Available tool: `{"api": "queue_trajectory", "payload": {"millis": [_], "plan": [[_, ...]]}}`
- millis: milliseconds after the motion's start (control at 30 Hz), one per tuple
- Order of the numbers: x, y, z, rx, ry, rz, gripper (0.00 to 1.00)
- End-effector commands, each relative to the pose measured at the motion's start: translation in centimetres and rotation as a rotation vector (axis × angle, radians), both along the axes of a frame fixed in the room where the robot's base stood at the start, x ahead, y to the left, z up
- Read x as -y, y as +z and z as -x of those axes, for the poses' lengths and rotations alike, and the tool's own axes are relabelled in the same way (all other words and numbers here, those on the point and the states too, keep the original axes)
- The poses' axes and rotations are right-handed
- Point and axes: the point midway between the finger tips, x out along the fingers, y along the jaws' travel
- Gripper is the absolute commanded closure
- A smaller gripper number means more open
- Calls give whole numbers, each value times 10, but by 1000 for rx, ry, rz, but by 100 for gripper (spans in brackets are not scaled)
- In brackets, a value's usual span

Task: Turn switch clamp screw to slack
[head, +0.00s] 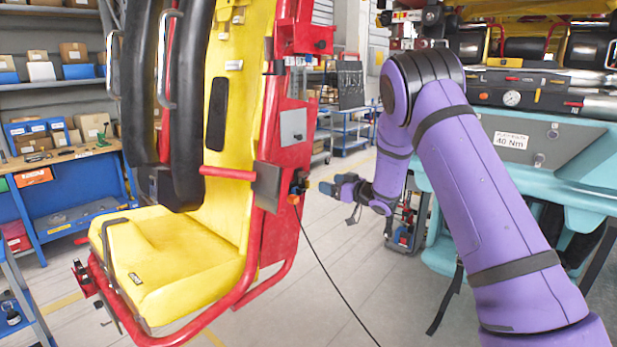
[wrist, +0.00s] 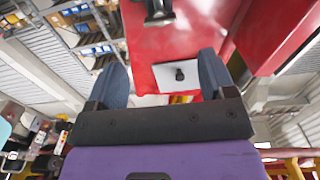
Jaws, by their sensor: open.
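A red seat frame (head: 276,220) carries a small dark switch-like part with an orange bit (head: 297,187) on its right edge, with a black cable hanging below. A dark part (wrist: 158,12) shows at the top of the wrist view; I cannot tell whether it is the same one. The clamp screw itself is too small to make out for sure. My gripper (head: 331,188) is just right of the switch part, apart from it.
A grey plate with a dark knob (head: 292,128) is on the frame above the switch; it also shows in the wrist view (wrist: 182,75). A red bar and grey pad (head: 267,187) stick out left of the switch. A teal bench (head: 585,150) stands right. Floor between is clear.

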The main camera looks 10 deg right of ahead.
Motion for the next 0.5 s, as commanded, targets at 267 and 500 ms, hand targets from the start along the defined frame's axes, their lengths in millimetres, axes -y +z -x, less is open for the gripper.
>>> {"api": "queue_trajectory", "payload": {"millis": [267, 500], "plan": [[-29, 0, -38, 1, 2, 1, 23], [-50, 0, -67, 1, 0, 1, 23]]}}
